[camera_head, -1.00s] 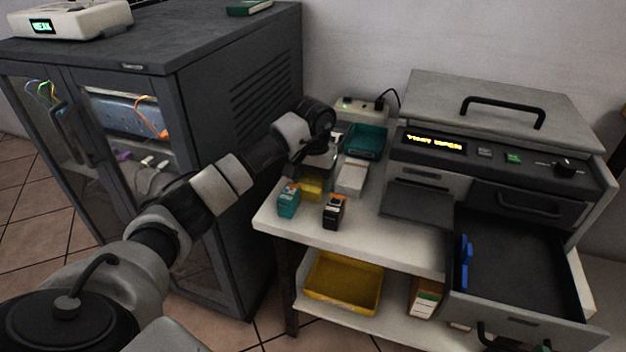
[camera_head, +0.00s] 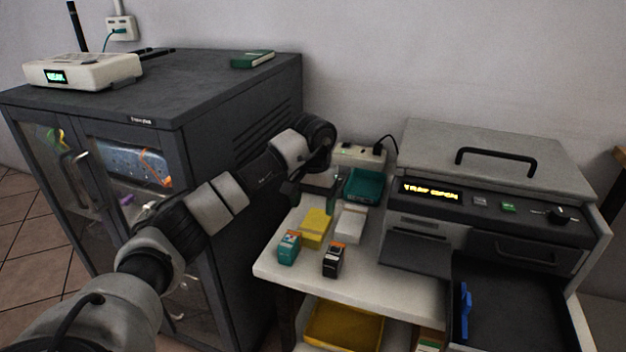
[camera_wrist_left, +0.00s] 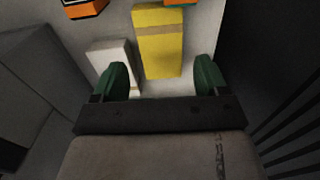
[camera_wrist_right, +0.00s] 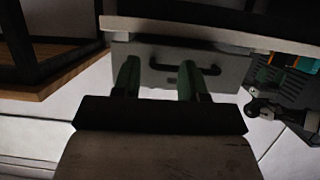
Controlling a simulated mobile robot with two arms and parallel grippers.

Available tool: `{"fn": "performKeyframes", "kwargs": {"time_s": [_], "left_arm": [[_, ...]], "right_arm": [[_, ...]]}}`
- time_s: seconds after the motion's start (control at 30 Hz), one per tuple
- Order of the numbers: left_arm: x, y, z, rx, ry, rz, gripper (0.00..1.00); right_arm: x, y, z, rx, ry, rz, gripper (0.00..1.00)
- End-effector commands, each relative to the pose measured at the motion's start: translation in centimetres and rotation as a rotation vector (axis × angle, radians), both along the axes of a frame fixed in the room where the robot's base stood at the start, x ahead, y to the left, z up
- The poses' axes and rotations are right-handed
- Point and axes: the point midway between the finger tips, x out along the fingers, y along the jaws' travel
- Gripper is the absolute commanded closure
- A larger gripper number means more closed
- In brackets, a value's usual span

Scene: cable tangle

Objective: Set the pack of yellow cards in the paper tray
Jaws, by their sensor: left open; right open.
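The pack of yellow cards (camera_head: 315,228) lies on the white table, beside a white pack (camera_head: 350,223). In the left wrist view the yellow pack (camera_wrist_left: 158,45) has a tan band across it and extends between the finger lines. My left gripper (camera_head: 312,192) is open and empty, just behind the yellow pack in the head view; its green fingers (camera_wrist_left: 160,80) are apart around the pack's near end. The open drawer of the grey printer, with a blue guide, looks like the paper tray (camera_head: 520,318). My right gripper (camera_wrist_right: 159,72) is open and empty, facing a grey box front with a dark handle.
A teal box (camera_head: 288,247) and a black-and-orange box (camera_head: 333,260) stand near the table's front. A teal bin (camera_head: 363,186) and a power strip (camera_head: 358,156) are behind. A yellow bin (camera_head: 343,328) is on the lower shelf. The dark cabinet (camera_head: 235,110) stands left of the table.

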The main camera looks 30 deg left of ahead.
Motion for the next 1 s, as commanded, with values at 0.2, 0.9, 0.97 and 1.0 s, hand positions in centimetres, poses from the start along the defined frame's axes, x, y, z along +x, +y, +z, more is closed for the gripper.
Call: {"fn": "performKeyframes", "kwargs": {"time_s": [0.2,0.9,0.97,1.0], "left_arm": [[0.0,0.1,3.4,0.000,-0.002,0.001,0.26],[0.5,-0.3,4.8,0.002,0.000,0.904,0.30],[0.6,-0.3,4.7,0.002,-0.001,1.059,0.30],[0.6,-0.3,4.6,0.002,-0.002,1.162,0.30]], "right_arm": [[-1.7,-0.9,-2.0,-0.046,0.197,-0.015,0.57],[-3.4,-1.8,-8.7,-0.113,0.504,-0.029,0.57],[-3.6,-1.9,-9.7,-0.120,0.538,-0.030,0.57],[-3.8,-2.0,-10.3,-0.124,0.560,-0.031,0.57]]}}
